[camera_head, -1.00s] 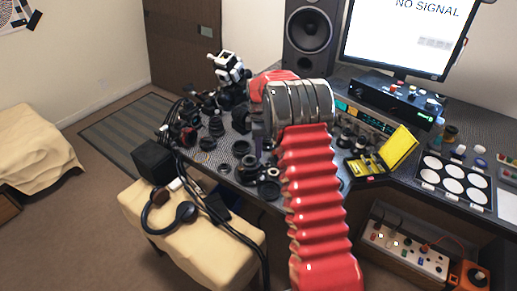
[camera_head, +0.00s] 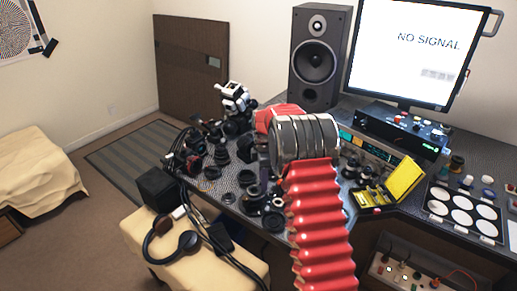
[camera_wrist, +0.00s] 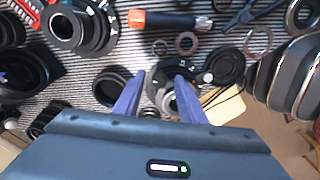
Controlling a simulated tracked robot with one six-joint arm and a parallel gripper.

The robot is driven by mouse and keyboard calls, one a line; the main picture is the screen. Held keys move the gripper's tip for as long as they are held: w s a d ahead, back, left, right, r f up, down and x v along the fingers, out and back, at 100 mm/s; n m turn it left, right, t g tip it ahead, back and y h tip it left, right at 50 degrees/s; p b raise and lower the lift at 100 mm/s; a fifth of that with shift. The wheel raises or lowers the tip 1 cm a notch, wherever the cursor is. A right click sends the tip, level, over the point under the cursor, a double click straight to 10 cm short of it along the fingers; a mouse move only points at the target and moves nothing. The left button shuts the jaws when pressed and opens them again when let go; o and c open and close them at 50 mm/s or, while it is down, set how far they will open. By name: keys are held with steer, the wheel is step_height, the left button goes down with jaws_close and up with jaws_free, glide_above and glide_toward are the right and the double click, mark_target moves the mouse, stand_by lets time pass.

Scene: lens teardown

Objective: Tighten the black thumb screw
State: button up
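My gripper (camera_wrist: 161,76) shows in the wrist view with two blue-purple fingers apart and nothing seen held between them. Just past and partly between the fingertips is a black ring-shaped lens part (camera_wrist: 160,70), with a small silver piece (camera_wrist: 169,103) below it. I cannot tell whether the fingertips touch the ring. A black disc-like part (camera_wrist: 225,65) lies right of the fingers. I cannot pick out the black thumb screw for certain among these dark parts. In the head view, my arm hides most of the gripper.
Black lens parts crowd the ridged mat; a large lens barrel (camera_wrist: 78,28) and an orange-and-black tool (camera_wrist: 170,20) lie beyond the fingers. An open yellow case (camera_head: 403,178), a speaker (camera_head: 318,60) and a monitor (camera_head: 415,50) stand nearby. A beige stool (camera_head: 190,262) is in front.

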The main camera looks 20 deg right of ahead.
steer(key=n, duration=0.3)
steer(key=shift+w+n, duration=0.15)
steer(key=shift+n, duration=0.25)
steer(key=n, duration=0.3)
steer(key=shift+n, duration=0.4)
steer(key=shift+w+r+n, duration=0.1)
steer(key=shift+r+n, duration=0.15)
steer(key=shift+n, duration=0.05)
step_height(320, 180, up, 14)
steer(key=s+a+r+m+t, duration=0.1)
steer(key=s+a+r+m, duration=0.2)
steer(key=s+r, duration=0.3)
steer(key=s+a+r+m+t, duration=0.1)
steer(key=s+a+r+m, duration=0.2)
steer(key=s+r+m, duration=0.3)
steer(key=shift+s+a, duration=0.4)
steer(key=shift+s, duration=0.2)
stand_by(0.3)
